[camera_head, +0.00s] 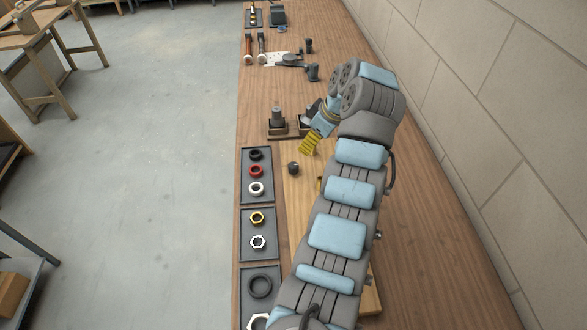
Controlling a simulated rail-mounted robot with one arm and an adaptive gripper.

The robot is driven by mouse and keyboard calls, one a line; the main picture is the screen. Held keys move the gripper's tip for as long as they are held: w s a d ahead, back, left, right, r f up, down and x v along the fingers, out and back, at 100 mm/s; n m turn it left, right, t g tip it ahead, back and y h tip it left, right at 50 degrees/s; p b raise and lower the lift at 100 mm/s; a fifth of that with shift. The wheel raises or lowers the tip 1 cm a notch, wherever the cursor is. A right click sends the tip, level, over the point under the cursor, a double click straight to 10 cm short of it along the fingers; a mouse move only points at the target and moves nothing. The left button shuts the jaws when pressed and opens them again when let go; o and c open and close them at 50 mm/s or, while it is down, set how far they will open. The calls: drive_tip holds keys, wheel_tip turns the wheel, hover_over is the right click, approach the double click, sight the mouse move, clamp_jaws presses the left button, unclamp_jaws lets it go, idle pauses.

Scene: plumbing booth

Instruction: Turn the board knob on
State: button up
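A pale wooden board (292,205) lies on the workbench, partly hidden under my arm. A small dark round knob (293,168) stands near the board's far left corner. It is too small to tell which way it is turned. My gripper (308,147), with yellow ribbed fingers, hangs just beyond the knob and slightly to its right in the picture. A gap shows between the fingers and the knob. I cannot tell whether the fingers are open or shut. A yellow part (319,184) shows at the edge of my arm, mostly hidden.
Dark trays (248,219) with rings and nuts lie along the bench's left edge. Dark blocks with upright cylindrical parts (277,117) stand just beyond the gripper. Tools (262,46) lie farther back. A block wall (470,100) runs along the right. Bare bench (430,240) lies right of my arm.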

sight(294, 166)
drive_tip(key=b+x, duration=0.1)
drive_tip(key=x, duration=1.4)
drive_tip(key=shift+a+f+b, duration=0.1)
drive_tip(key=shift+a+b, duration=0.05)
drive_tip(key=shift+b, duration=0.25)
clamp_jaws()
drive_tip(key=shift+f, duration=0.1)
